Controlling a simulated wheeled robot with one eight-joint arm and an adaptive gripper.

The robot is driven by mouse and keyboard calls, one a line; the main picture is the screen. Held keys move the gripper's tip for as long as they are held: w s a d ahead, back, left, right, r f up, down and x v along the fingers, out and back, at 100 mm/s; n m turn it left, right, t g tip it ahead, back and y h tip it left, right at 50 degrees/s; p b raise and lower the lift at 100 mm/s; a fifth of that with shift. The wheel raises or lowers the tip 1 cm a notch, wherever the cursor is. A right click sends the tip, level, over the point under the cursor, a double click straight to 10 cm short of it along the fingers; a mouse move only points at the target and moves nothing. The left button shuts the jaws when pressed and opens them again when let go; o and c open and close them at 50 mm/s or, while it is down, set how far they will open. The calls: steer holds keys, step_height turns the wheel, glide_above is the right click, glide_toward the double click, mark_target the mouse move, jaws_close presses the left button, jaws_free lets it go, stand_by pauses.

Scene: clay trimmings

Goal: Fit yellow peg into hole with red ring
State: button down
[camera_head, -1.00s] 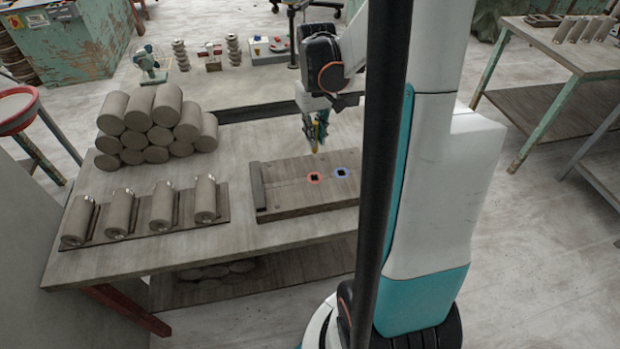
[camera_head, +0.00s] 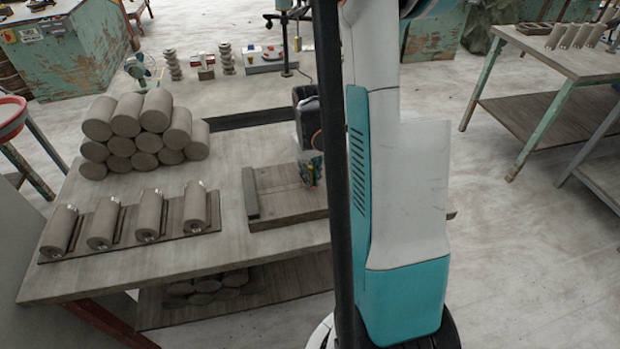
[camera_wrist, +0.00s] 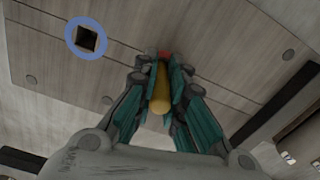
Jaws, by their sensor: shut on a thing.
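My gripper (camera_wrist: 166,70) is shut on the yellow peg (camera_wrist: 160,95) in the wrist view, with teal-padded fingers on both sides. A small part of the red ring (camera_wrist: 165,54) shows just past the fingertips, at the peg's far end. The hole inside it is hidden, so I cannot tell whether the peg tip is in it or above it. In the head view my gripper (camera_head: 312,172) is low over the wooden board (camera_head: 270,212), partly behind a dark pole.
A blue ring (camera_wrist: 72,27) around a square hole lies on the board, up and left of my gripper in the wrist view. Stacked clay cylinders (camera_head: 140,130) and a rack (camera_head: 128,235) with several cylinders stand to the left on the table (camera_head: 190,262).

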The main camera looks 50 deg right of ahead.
steer(key=shift+r, duration=0.1)
steer(key=shift+f, duration=0.25)
steer(key=c, duration=1.7)
jaws_free()
steer(key=shift+r, duration=0.1)
steer(key=shift+o, duration=0.2)
step_height(320, 180, up, 12)
steer(key=p, duration=0.4)
steer(key=shift+r+p, duration=0.15)
steer(key=shift+p, duration=0.2)
